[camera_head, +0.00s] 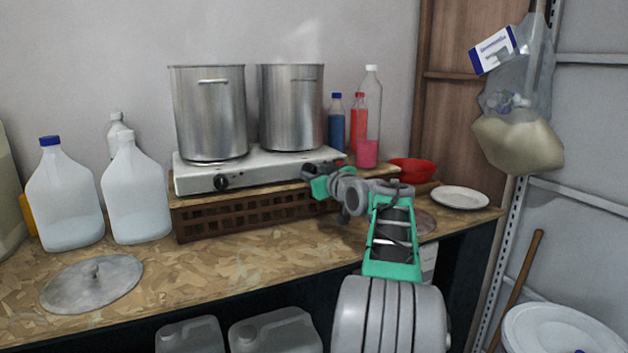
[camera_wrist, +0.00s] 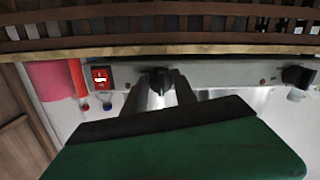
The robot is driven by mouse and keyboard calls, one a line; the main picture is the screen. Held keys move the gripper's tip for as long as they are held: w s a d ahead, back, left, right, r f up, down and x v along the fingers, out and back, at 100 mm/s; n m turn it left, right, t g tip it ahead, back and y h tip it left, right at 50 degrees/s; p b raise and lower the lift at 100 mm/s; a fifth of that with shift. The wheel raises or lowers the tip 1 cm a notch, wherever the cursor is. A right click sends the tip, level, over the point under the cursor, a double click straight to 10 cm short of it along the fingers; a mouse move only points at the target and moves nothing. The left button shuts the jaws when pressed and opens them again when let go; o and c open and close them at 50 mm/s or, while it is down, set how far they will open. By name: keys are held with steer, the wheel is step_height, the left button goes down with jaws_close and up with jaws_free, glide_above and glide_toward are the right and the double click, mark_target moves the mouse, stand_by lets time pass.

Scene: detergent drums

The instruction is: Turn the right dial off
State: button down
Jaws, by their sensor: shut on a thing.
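The right dial (camera_wrist: 159,76) is a black knob on the front panel of the white two-burner hotplate (camera_head: 195,184). My gripper hides it in the head view. The wrist view is upside down, so the dial appears mid-frame below the crate slats. My gripper (camera_head: 312,178) reaches the hotplate's right front. In the wrist view, the grey fingers of my gripper (camera_wrist: 162,90) are shut on the dial, one on each side. The left dial (camera_head: 220,182) is black and stands free; it also shows in the wrist view (camera_wrist: 298,76).
Two steel pots (camera_head: 208,112) stand on the hotplate, with faint steam above the right one. A brown slatted crate (camera_head: 215,218) supports it. A red switch (camera_wrist: 102,78) sits beside the right dial.

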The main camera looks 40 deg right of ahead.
stand_by(0.4)
steer(key=c, duration=1)
jaws_free()
steer(key=v, duration=0.7)
steer(key=shift+s+b, duration=0.4)
steer(key=shift+a, duration=0.1)
